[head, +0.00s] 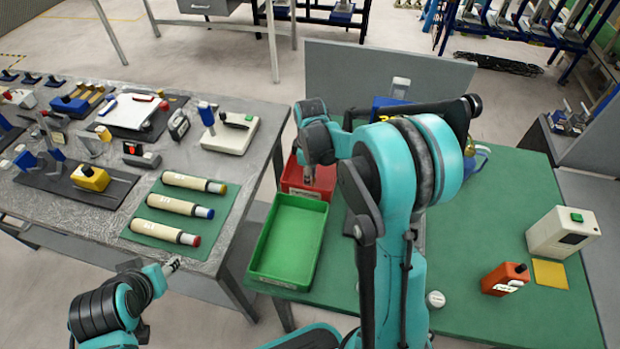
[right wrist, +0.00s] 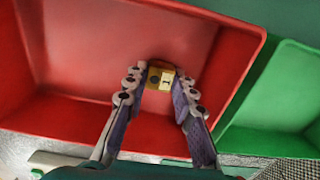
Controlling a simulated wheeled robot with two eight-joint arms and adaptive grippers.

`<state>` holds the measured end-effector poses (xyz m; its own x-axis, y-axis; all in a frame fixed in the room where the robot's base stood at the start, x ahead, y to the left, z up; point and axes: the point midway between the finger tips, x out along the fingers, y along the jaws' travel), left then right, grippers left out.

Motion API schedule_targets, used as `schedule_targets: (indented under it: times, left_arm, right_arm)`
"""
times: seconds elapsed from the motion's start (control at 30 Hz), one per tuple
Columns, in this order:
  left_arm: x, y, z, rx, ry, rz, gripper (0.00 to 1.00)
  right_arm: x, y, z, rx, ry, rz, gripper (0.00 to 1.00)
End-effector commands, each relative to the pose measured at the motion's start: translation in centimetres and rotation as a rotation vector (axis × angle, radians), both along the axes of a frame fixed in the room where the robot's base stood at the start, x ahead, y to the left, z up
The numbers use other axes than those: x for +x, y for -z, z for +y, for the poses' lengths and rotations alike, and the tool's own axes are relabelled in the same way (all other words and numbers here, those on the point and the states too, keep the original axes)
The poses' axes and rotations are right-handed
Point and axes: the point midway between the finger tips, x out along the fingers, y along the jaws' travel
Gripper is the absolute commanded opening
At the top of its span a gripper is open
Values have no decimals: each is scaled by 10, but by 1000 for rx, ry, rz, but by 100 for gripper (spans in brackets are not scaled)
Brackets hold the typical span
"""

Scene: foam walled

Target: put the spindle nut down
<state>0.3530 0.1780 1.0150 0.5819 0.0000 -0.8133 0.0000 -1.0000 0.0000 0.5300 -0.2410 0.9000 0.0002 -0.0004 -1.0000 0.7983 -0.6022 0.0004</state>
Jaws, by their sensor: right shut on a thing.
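The spindle nut (right wrist: 160,77) is a small brass-yellow block with a dark round hole, seen in the right wrist view. My right gripper (right wrist: 161,88) is shut on it, with a finger pad on each side. The gripper points into the red bin (right wrist: 110,38), and the nut shows against its inside; I cannot tell whether it touches the bin. In the head view my right gripper (head: 309,178) is over the red bin (head: 305,191), and the nut is too small to make out. My left gripper (head: 172,266) is beside the grey table, and its finger opening is unclear.
A green bin (head: 289,240) stands in front of the red bin on the green bench (head: 500,215). An orange box (head: 505,279) and a white device (head: 562,232) stand at the right. The grey table (head: 240,170) at left holds several tools and three cream tubes.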

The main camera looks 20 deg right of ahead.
Motion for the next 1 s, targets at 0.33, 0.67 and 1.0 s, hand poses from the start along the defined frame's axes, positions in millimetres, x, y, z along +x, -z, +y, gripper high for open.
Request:
schedule_targets:
  times: [0.33,0.67,1.0]
  left_arm:
    - [0,2,0,0,0,0,46]
    - [0,-7,0,0,0,0,46]
    - [0,-32,0,0,0,0,46]
  right_arm:
    - [0,3,0,0,0,0,46]
    - [0,-16,0,0,0,0,46]
    - [0,-90,0,0,0,0,46]
